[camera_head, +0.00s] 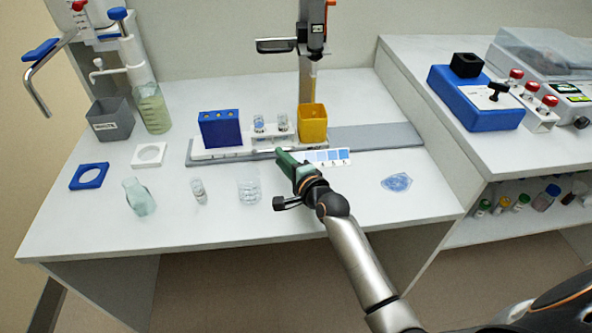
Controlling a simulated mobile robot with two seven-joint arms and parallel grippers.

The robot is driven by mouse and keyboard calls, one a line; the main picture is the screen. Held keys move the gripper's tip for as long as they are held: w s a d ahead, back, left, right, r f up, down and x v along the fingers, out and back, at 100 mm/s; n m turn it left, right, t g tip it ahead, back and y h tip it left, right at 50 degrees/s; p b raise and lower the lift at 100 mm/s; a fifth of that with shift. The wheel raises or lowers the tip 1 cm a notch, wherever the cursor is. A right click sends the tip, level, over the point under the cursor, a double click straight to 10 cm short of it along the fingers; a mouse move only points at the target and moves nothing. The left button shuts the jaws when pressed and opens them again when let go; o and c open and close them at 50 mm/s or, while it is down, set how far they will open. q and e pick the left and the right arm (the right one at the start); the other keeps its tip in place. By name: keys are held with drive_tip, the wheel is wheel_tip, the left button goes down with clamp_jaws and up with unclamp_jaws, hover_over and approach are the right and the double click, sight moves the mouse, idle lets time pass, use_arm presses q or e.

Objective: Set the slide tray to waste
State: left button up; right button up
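The slide tray (215,152) is a long white carrier on a grey rail at the back middle of the bench. It carries a blue block (221,130), two small clear vessels (270,127) and a yellow cup (312,124). The cup stands under the upright column. My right gripper (281,156) reaches in from the lower right. Its green end is close to the front edge of the tray, beside the blue-shaded strip (330,156). I cannot tell whether it touches the tray or whether its fingers are open. My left gripper is not in view.
A grey bin marked waste (111,122) stands at the left. A flask (139,197), a vial (198,191) and a beaker (249,187) stand in front of the tray. The rail (380,135) is bare to the right. A blue patch (397,182) lies at the right.

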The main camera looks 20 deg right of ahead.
drive_tip(key=p+v, duration=0.1)
drive_tip(key=v, duration=0.6)
drive_tip(key=shift+s, duration=0.4)
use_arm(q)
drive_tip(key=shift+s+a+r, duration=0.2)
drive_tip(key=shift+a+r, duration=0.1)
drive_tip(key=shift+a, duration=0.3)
use_arm(e)
drive_tip(key=shift+s+r, duration=0.15)
drive_tip(key=shift+s, duration=0.4)
